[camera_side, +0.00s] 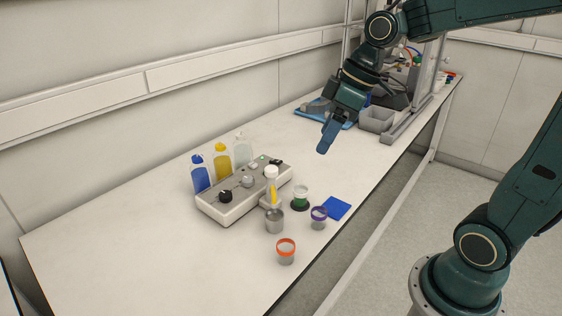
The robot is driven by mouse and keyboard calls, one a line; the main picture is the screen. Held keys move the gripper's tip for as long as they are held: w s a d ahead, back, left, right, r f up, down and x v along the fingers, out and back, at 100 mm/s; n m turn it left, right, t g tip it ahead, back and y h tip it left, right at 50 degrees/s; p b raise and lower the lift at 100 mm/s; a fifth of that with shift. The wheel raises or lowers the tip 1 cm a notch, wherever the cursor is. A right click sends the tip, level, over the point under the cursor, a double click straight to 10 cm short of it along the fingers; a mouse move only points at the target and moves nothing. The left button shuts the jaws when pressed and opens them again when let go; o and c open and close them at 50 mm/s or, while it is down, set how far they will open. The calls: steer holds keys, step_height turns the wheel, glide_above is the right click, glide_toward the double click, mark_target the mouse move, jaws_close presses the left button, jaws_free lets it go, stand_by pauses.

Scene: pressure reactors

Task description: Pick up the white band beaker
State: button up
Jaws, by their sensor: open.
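A small beaker with a white upper part and dark green lower part (301,197) stands upright on the bench, right of the grey device; it looks like the white band beaker. An orange-banded beaker (286,252) stands nearer the camera, and a purple-banded beaker (319,218) stands just right of a grey beaker (275,222). My gripper (325,142) has blue fingers and points down, above the bench and well behind the beakers. It is open with nothing visible in it; the gap between the fingers is hard to see from this side.
A grey device with knobs (230,205) and a small bottle with yellow (272,185) stand left of the beakers. Blue, yellow and clear bottles (222,162) are behind it. A blue square (336,208) lies at right. Grey bins (376,120) and a frame stand at the far end.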

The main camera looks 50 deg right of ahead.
steer(key=w+d+f+n+y, duration=0.2)
steer(key=w+d+f, duration=0.2)
steer(key=w, duration=0.3)
steer(key=n+y, duration=0.2)
steer(key=n, duration=0.1)
glide_above(295, 197)
steer(key=s, duration=0.3)
step_height(295, 197, down, 6)
steer(key=r, duration=0.1)
steer(key=s+d+f+n+t+y, duration=0.1)
steer(key=d+f+n+y, duration=0.2)
steer(key=d+f, duration=0.9)
step_height(295, 197, down, 3)
steer(key=shift+s+r+n+y, duration=0.2)
steer(key=shift+s+n+y, duration=0.1)
steer(key=shift+y, duration=0.9)
steer(key=shift+x, duration=4.25)
steer(key=shift+w+a, duration=0.1)
steer(key=shift+x, duration=2.55)
